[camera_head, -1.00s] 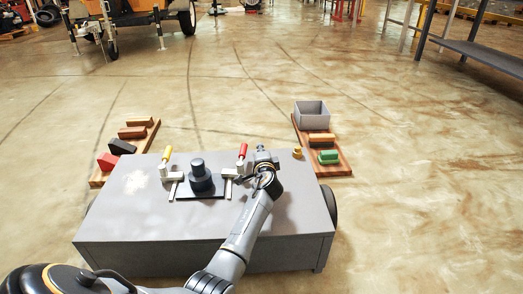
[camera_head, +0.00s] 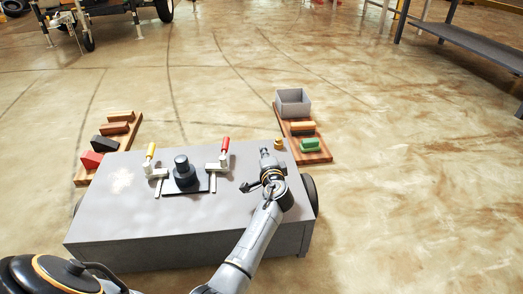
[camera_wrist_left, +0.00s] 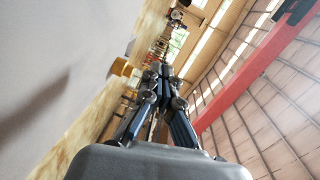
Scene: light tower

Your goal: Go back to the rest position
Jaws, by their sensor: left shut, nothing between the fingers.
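My left arm enters the head view from the bottom and reaches over the grey table (camera_head: 130,210). My left gripper (camera_head: 265,153) is shut and empty. It is above the right part of the table, right of the red-handled clamp (camera_head: 224,150) and apart from it. In the left wrist view the two fingers of the gripper (camera_wrist_left: 161,70) are together with nothing held. A dark stepped cylinder (camera_head: 184,172) stands upright on a dark plate between the red-handled clamp and the yellow-handled clamp (camera_head: 152,158). My right gripper is not in view.
A wooden board (camera_head: 82,180) with red, black and brown blocks lies left of the table. Another board (camera_head: 318,156) at right holds a grey bin (camera_head: 292,102) and several blocks. A small orange piece (camera_head: 278,144) is near the table's far right corner. Open floor surrounds them.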

